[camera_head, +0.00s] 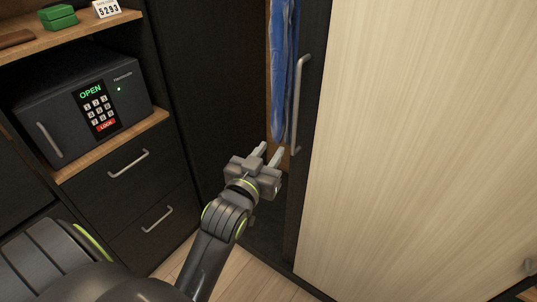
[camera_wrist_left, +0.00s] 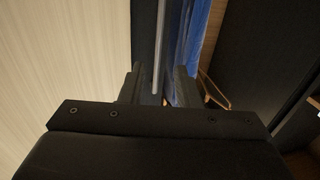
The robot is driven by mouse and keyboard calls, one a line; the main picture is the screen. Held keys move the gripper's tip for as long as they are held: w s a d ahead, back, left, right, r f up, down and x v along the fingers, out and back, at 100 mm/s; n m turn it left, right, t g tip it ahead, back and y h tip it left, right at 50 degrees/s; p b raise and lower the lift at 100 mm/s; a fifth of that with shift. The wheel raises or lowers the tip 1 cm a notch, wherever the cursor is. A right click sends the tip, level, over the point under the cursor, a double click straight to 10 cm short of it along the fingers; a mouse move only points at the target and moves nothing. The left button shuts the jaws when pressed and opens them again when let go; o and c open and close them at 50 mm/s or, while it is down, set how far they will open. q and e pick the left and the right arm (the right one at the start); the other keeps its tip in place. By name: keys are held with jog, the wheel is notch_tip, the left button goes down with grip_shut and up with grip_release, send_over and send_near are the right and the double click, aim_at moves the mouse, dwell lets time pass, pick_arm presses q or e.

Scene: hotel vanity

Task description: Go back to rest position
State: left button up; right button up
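My left gripper (camera_head: 270,154) is in the middle of the head view, in front of the narrow opening beside the dark-edged wardrobe door. Its two fingers are apart with nothing between them. In the left wrist view the fingers (camera_wrist_left: 158,85) also stand apart, and the door's long metal handle (camera_wrist_left: 158,50) shows beyond and between them. In the head view this handle (camera_head: 299,105) is just right of and above the fingertips. I cannot tell whether a finger touches it. My right gripper is not in view.
A blue garment (camera_head: 283,70) hangs in the opening. A dark safe (camera_head: 85,105) showing OPEN sits on a wooden shelf at left, above two drawers (camera_head: 130,164) with handles. A green box (camera_head: 58,18) and a number card (camera_head: 106,9) are above. A pale wood panel (camera_head: 430,130) fills the right.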

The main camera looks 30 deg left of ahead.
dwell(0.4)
pick_arm(q)
notch_tip(320, 180, down, 22)
jog(key=w+a+r+g, duration=0.1)
jog(key=g, duration=0.3)
jog(key=s+a+f+m+g, duration=0.1)
jog(key=s+f+g, duration=0.15)
jog(key=f, duration=0.55)
jog(key=s+f+g, duration=0.2)
jog(key=s+f, duration=0.2)
jog(key=f, duration=0.5)
jog(key=s+a+f+g+h, duration=0.1)
jog(key=s+f+g, duration=0.4)
jog(key=s+f, duration=1.2)
jog(key=s+f+g, duration=0.1)
jog(key=s+f, duration=0.2)
jog(key=s, duration=0.6)
jog(key=s+f+g, duration=0.2)
jog(key=s+f, duration=0.1)
jog(key=s, duration=0.6)
jog(key=shift+s+a+f, duration=0.25)
jog(key=shift+a+f, duration=0.1)
